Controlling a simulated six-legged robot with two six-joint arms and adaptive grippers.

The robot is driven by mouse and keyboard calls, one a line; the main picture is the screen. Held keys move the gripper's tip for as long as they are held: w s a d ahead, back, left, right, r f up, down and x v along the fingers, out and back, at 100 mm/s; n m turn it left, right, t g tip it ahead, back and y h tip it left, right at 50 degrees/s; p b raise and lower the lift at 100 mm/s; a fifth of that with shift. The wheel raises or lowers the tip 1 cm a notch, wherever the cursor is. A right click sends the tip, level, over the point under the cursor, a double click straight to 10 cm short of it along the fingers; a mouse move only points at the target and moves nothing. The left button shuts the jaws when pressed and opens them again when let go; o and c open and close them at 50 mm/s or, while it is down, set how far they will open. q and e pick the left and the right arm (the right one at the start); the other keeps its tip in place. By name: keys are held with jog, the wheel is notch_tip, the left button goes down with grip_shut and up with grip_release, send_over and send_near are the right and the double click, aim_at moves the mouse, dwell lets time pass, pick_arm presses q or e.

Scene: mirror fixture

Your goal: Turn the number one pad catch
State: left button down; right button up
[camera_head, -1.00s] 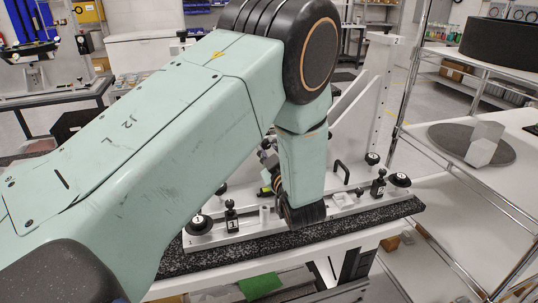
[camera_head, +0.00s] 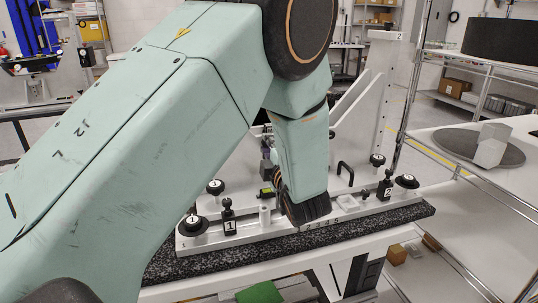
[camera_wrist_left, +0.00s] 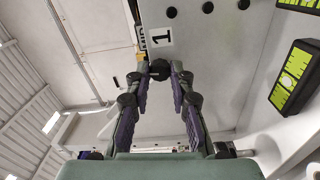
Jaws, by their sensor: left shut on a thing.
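My left arm crosses the head view, with its dark wrist joint (camera_head: 305,208) above the middle of the white fixture base (camera_head: 255,232). The arm hides most of the left gripper there. In the left wrist view my left gripper (camera_wrist_left: 160,82) has its two purple-padded fingers closed in at the tips on a dark knob (camera_wrist_left: 160,70), by a white plate marked 1 (camera_wrist_left: 160,37). I take this knob as the number one pad catch. Its exact angle is hard to read. In the head view black parts marked 1 (camera_head: 229,225) stand at the fixture's left front. My right gripper is not in view.
The fixture stands on a speckled dark slab (camera_head: 380,228). A black part marked 2 (camera_head: 386,188) and a round black knob (camera_head: 406,181) stand at its right end. A wire-frame shelf (camera_head: 480,150) is at right. A yellow-green-marked black block (camera_wrist_left: 295,78) is close right in the wrist view.

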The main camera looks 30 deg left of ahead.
pick_arm(q)
jog(key=shift+n+b, duration=0.3)
jog(key=shift+n, duration=0.1)
dwell(0.3)
jog(key=c, duration=1.2)
grip_release()
jog(key=shift+s, duration=0.1)
jog(key=shift+o, duration=0.2)
